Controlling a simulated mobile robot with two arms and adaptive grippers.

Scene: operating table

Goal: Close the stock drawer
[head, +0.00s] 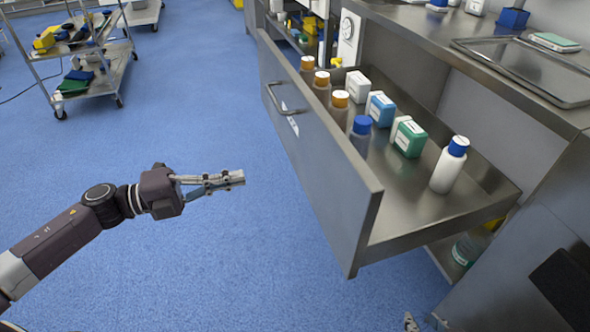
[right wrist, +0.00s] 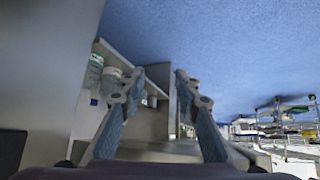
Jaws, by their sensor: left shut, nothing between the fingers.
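The stock drawer (head: 325,160) is pulled out from the grey metal counter in the head view. Its tall front panel faces the open floor and has a bar handle (head: 287,98). Bottles with orange caps, a white bottle with a blue cap (head: 450,165) and small boxes (head: 409,138) stand inside. My left gripper (head: 240,177) is shut and empty, over the floor to the left of the drawer front and apart from it. My right gripper (right wrist: 160,77) is open in the right wrist view, its two fingers apart with nothing seen held between them.
The counter top (head: 420,22) carries a metal tray (head: 530,70). A lower shelf with a bottle shows under the drawer. A wheeled cart (head: 90,83) stands at the far left. The blue floor (head: 190,120) before the drawer is clear apart from my left arm.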

